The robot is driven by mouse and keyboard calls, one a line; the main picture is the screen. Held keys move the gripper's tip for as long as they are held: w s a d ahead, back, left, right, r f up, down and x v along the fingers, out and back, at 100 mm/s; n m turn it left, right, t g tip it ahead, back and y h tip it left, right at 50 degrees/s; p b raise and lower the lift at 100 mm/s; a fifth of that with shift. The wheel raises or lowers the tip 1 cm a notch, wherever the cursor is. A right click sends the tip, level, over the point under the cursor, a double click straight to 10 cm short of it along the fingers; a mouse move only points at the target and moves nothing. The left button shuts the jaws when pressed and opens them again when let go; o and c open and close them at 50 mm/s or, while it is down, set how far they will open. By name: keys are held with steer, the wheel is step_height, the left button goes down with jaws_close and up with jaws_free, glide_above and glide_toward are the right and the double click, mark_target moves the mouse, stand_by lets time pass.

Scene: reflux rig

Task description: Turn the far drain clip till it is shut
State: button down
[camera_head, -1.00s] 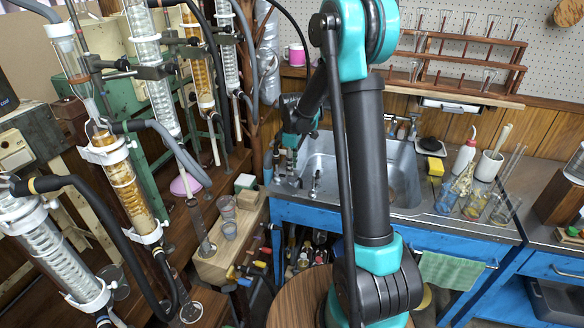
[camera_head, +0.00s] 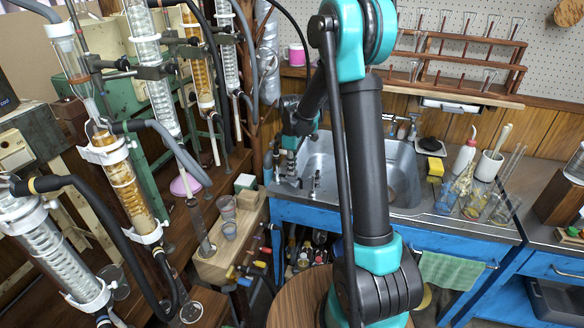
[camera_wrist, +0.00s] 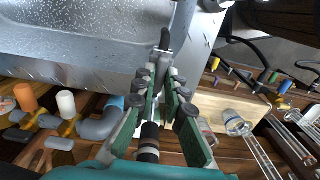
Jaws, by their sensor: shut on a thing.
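My gripper (camera_wrist: 163,82) has its green-sided fingers closed at the tips in the wrist view. A dark, narrow upright piece (camera_wrist: 164,40), which looks like the handle of the far drain clip, stands at the fingertips against the steel sink edge. How far the clip is turned cannot be told.
The steel sink (camera_head: 350,160) lies right of my gripper. A wooden block (camera_head: 222,262) with coloured taps stands to the left, with clear cups (camera_head: 229,229) on it. Glass columns and hoses crowd the left side. Grey pipe fittings (camera_wrist: 100,125) show below the sink edge.

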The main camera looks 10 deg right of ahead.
steer(key=shift+m, duration=0.3)
steer(key=m, duration=0.4)
steer(key=shift+m, duration=0.3)
steer(key=m, duration=0.4)
steer(key=shift+m, duration=0.3)
steer(key=m, duration=0.4)
steer(key=shift+m, duration=2.3)
steer(key=c, duration=1.6)
jaws_free()
